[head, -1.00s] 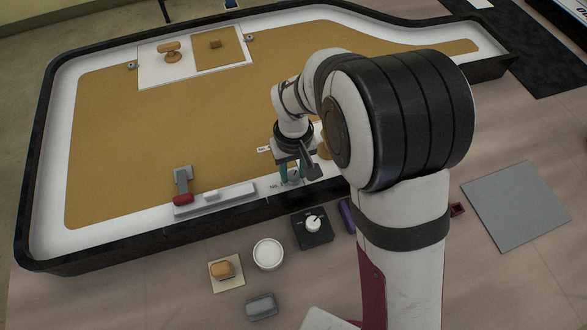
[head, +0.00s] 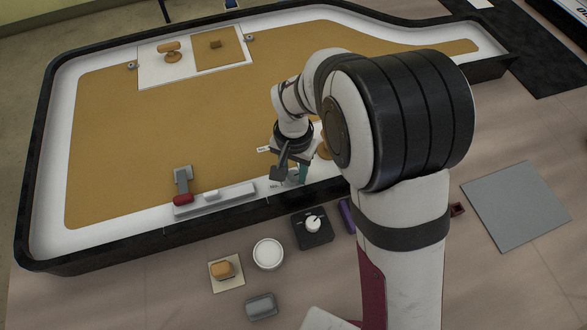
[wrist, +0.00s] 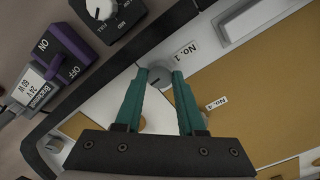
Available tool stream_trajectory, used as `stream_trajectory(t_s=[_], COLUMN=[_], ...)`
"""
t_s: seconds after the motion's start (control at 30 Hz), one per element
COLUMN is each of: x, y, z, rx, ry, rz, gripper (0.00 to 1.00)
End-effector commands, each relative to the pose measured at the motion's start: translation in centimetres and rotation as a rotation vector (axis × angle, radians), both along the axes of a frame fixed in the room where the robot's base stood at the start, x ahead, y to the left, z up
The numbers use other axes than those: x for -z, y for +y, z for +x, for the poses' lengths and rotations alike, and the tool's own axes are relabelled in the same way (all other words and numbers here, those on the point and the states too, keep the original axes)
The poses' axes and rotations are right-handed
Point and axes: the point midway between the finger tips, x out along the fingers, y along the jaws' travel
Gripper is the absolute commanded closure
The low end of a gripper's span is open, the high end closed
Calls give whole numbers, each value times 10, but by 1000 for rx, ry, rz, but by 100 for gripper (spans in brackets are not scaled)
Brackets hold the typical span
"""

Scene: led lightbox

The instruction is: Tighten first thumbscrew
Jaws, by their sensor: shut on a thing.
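The first thumbscrew is a small grey knob (wrist: 158,83) on the white rim beside the "No. 1" label (wrist: 180,54) in the wrist view. My gripper (wrist: 160,76) has its teal fingers on either side of the knob, tips closed on it. In the head view my gripper (head: 291,174) is down at the front rim of the tan panel (head: 130,130); the knob is hidden there by the fingers and wrist parts. A "No. 4" label (wrist: 216,104) shows to the right of the fingers in the wrist view.
A black dial box (head: 312,230) and a purple switch (wrist: 65,58) stand close to the rim. A white bar (head: 215,200) and a red-ended clamp (head: 183,190) lie left of my gripper. A white dish (head: 268,254) and grey box (head: 261,306) are in front.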

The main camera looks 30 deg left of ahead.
Motion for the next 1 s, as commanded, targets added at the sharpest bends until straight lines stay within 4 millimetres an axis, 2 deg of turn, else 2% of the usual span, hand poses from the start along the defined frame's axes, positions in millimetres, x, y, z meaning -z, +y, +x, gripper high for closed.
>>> stream_trajectory(t_s=[0.6,0.63,0.7,1.0], x=[-1,-1,-1,-2], y=[0,0,0,0], z=[0,0,0,0], rx=[40,40,40,40], ry=[-1,-1,-1,-1], rz=[1,1,1,1], gripper=[100,60,49,49])
